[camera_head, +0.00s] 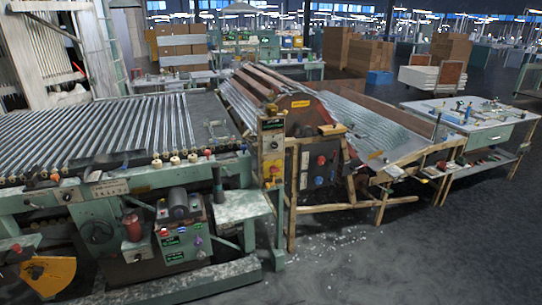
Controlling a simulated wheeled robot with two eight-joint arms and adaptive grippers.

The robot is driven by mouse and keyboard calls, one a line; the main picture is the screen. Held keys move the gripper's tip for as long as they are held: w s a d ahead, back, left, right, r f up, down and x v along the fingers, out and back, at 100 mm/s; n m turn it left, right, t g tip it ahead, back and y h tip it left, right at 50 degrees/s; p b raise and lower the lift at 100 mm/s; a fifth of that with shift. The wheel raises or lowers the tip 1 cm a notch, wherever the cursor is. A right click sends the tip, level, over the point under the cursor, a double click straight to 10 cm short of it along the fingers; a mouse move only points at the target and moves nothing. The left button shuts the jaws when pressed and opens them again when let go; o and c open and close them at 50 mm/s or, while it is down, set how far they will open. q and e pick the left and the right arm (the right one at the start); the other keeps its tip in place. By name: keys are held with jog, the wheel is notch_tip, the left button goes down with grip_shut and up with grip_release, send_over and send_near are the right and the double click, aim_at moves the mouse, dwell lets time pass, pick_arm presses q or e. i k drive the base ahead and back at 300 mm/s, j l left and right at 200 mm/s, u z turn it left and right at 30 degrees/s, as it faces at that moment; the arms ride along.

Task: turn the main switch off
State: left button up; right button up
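I cannot tell which control is the main switch. A green control box (183,240) at the front of the left machine carries several coloured buttons and a dark cylinder on top. A yellow upright control panel (272,150) stands at centre, with a red part low on it. A dark box (320,167) to its right has a red knob and a blue knob. An orange plate (48,277) with a dark round part sits at the lower left. The on or off positions are too small to read. Neither of my grippers is in view.
The left machine bed (110,130) holds rows of glass tubes. A sloped tube rack (365,125) on wooden legs stands at centre right. A workbench (480,125) with small items is at the right. The dark floor (400,265) in front right is clear, with pale bits near the machine.

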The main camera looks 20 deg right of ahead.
aim_at(273, 169)
jog(key=i+l+z, duration=0.25)
jog(key=i+z, duration=0.15)
jog(key=i+l+z, duration=0.15)
jog(key=i+z, duration=0.6)
jog(key=i, duration=0.05)
